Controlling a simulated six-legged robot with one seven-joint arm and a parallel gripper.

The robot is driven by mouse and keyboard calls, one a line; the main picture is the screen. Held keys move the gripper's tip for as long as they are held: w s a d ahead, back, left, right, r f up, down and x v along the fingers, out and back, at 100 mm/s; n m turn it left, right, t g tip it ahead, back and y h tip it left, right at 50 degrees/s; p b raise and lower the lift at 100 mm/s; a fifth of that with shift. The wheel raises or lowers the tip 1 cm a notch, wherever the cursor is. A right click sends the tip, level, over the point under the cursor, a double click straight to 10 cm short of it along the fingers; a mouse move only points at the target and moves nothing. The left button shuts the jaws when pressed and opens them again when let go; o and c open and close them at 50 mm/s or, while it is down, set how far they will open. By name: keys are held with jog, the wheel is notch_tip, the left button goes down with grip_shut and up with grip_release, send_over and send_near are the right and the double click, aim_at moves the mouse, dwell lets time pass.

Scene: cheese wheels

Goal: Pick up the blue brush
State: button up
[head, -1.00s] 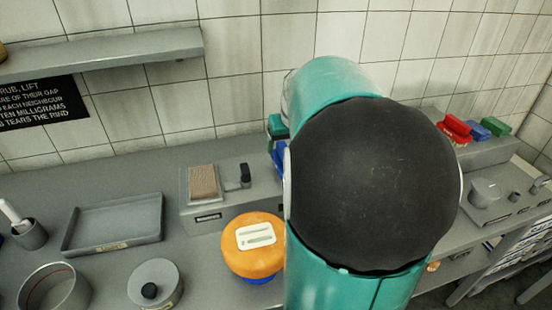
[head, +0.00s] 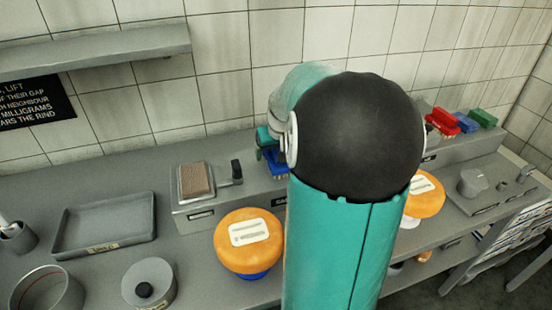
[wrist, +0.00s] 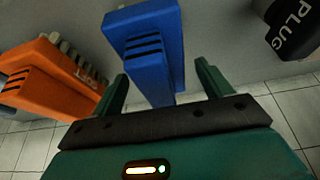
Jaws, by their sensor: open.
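The blue brush (wrist: 148,38) fills the upper middle of the wrist view, its handle end pointing down between my fingers. My gripper (wrist: 162,72) is open, with one finger on each side of that handle and a visible gap on both sides. In the head view, a small part of the blue brush (head: 275,163) shows beside my teal gripper (head: 266,138), at the left of my arm, which hides most of this area. Another blue block-like item (head: 467,122) lies far right between a red and a green one.
An orange brush (wrist: 50,80) lies close left of my gripper in the wrist view; a dark plug (wrist: 292,28) is at upper right. Orange cheese wheels (head: 232,258) (head: 427,192) stand on the counter. A grey tray (head: 65,245) and lidded pot (head: 150,284) are left.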

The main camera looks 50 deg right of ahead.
jog(key=shift+f, duration=0.25)
dwell(0.3)
jog(key=c, duration=1.2)
jog(key=shift+o, duration=0.2)
jog(key=shift+r, duration=0.15)
jog(key=shift+r, duration=0.2)
notch_tip(320, 180, up, 3)
jog(key=shift+f, duration=0.15)
jog(key=s+a+r, duration=0.4)
jog(key=a+r, duration=0.6)
jog(key=a, duration=0.3)
jog(key=shift+a, duration=0.25)
jog(key=shift+r, duration=0.1)
